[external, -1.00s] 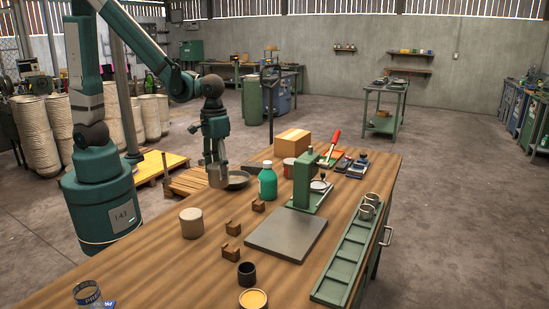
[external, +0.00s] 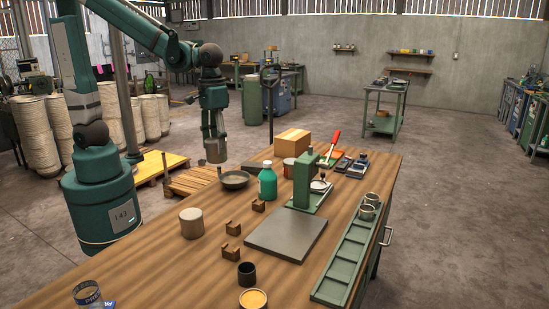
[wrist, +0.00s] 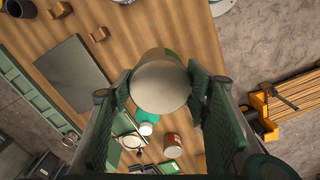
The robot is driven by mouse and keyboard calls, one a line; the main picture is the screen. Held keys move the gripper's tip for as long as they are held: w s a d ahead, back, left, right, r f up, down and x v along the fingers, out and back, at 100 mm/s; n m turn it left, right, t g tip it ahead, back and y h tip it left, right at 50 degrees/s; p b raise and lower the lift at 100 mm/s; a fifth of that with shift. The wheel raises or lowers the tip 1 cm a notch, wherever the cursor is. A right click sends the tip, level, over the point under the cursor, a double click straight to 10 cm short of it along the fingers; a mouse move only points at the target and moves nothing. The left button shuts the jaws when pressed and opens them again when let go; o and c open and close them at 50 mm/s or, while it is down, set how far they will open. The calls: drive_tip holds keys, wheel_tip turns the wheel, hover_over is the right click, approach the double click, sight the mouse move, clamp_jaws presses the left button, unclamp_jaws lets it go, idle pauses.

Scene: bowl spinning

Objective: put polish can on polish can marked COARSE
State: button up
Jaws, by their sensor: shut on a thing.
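My gripper (external: 213,136) points down and is shut on a grey polish can (external: 216,152), held in the air above the table's far left edge. In the wrist view the same can (wrist: 160,88) sits between the two green finger pads (wrist: 160,100), its pale round end towards the camera. A similar pale can (external: 192,223) stands upright on the table, nearer the front. A can with a reddish side (external: 289,167) stands by the cardboard box and also shows in the wrist view (wrist: 173,147). I cannot read a COARSE mark on any can.
A shallow dark dish (external: 235,180) lies below and right of the held can, beside a green bottle (external: 268,184). Small brown blocks (external: 231,253), a green press (external: 303,180) and a grey plate (external: 286,236) stand further right. The front left tabletop (external: 150,265) is largely clear.

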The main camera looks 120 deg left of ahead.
wheel_tip(320, 180, up, 3)
drive_tip(key=shift+r, duration=0.15)
drive_tip(key=w+a, duration=0.1)
drive_tip(key=a, duration=0.1)
drive_tip(key=shift+w+a+r+n, duration=0.3)
drive_tip(key=shift+w+a+r, duration=0.05)
drive_tip(key=shift+w, duration=0.05)
drive_tip(key=w+a+n+p, duration=0.2)
drive_tip(key=w+a, duration=0.1)
drive_tip(key=a, duration=0.9)
drive_tip(key=w+a+n+p, duration=0.15)
drive_tip(key=w+a, duration=0.25)
drive_tip(key=a, duration=0.8)
drive_tip(key=w+a+n+p, duration=0.1)
drive_tip(key=w+a+n, duration=0.2)
drive_tip(key=a, duration=0.9)
drive_tip(key=shift+w+d+f, duration=0.1)
drive_tip(key=shift+d+f, duration=0.05)
drive_tip(key=shift+f, duration=1.3)
drive_tip(key=shift+d+f, duration=0.1)
drive_tip(key=shift+f, duration=1.35)
drive_tip(key=shift+f, duration=0.1)
wheel_tip(320, 180, down, 6)
drive_tip(key=shift+p, duration=0.3)
